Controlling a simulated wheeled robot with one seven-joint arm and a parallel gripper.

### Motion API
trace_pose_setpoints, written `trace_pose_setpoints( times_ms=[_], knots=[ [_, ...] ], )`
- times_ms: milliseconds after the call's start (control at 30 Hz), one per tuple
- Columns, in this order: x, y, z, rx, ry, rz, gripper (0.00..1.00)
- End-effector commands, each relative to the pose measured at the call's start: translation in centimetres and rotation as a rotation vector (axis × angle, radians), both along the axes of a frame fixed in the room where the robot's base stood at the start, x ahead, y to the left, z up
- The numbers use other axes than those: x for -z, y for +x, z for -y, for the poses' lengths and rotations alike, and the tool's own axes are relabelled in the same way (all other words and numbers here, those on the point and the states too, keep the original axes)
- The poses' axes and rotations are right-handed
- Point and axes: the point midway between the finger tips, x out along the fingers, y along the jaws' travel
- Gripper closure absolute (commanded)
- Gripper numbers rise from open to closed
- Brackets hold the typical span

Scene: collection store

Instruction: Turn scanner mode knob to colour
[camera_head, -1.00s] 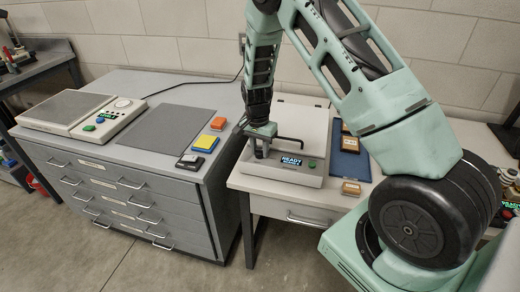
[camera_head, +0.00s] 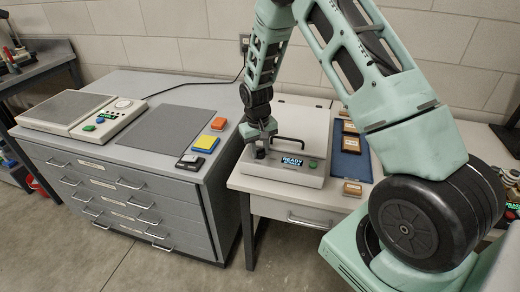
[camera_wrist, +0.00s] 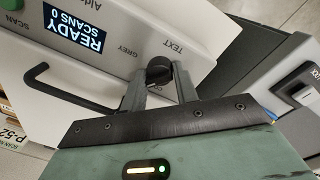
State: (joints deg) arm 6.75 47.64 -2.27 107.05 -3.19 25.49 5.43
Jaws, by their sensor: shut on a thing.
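The scanner (camera_head: 300,178) is a pale grey box on the right-hand table, its display reading "READY". In the wrist view its display (camera_wrist: 75,28) reads "READY SCANS 0". The dark round mode knob (camera_wrist: 158,70) sits between my fingertips, with "TEXT" and "GREY" printed beside it. A colour label is not visible; part of the panel is hidden by my fingers. My gripper (camera_wrist: 157,84) is shut on the knob. In the head view my gripper (camera_head: 262,152) is at the scanner's front left, and the knob is hidden.
A black bar handle (camera_wrist: 62,90) stands out from the scanner close to my fingers. A blue tray (camera_head: 350,135) with small boxes lies right of it.

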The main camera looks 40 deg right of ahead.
Motion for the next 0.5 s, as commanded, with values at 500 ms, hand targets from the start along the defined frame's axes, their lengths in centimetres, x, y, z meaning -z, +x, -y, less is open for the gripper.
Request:
trace_pose_setpoints(
  times_ms=[500],
  knots=[
    [-0.30, 0.20, -0.24, -0.458, 0.001, 0.008, 0.93]
  ],
)
